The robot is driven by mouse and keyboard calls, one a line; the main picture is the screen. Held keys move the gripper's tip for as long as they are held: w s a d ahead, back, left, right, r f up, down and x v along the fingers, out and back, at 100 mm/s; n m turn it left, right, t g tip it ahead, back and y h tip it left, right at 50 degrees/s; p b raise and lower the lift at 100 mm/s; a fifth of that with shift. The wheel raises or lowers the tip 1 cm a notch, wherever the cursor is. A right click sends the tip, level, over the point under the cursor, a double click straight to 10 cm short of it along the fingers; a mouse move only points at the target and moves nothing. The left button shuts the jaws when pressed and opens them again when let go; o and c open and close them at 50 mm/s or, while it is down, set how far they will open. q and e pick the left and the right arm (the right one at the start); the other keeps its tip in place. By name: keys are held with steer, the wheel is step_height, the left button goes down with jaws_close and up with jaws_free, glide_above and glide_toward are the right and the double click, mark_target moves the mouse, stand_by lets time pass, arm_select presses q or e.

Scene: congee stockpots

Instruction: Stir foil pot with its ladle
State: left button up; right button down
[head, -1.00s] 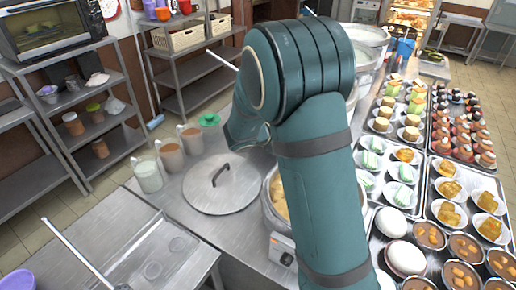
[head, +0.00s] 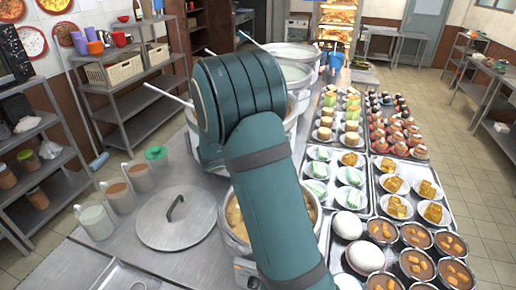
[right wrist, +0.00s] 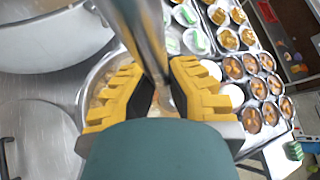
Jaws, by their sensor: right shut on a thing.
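My right gripper (right wrist: 160,82) has yellow ribbed fingers shut on a metal rod (right wrist: 138,28), which looks like a ladle handle. The rod's lower end is hidden. In the head view my teal right arm covers the gripper and part of the pots. A large metal pot (right wrist: 45,45) is at the upper left of the wrist view. Large stockpots with pale contents (head: 302,52) stand in a row behind my arm. I cannot tell which one is the foil pot. Thin handles (head: 168,95) stick out left of my arm. My left gripper is not in view.
A pot with yellowish contents (head: 238,222) stands partly behind my arm. A round lid (head: 165,232) and several mugs (head: 115,198) are to its left. Trays of dishes and bowls (head: 375,180) fill the right side. Shelves (head: 130,90) stand at the left.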

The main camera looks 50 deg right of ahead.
arm_select(q)
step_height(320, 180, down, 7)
steer(key=b, duration=0.6)
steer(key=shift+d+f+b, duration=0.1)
steer(key=shift+b, duration=0.2)
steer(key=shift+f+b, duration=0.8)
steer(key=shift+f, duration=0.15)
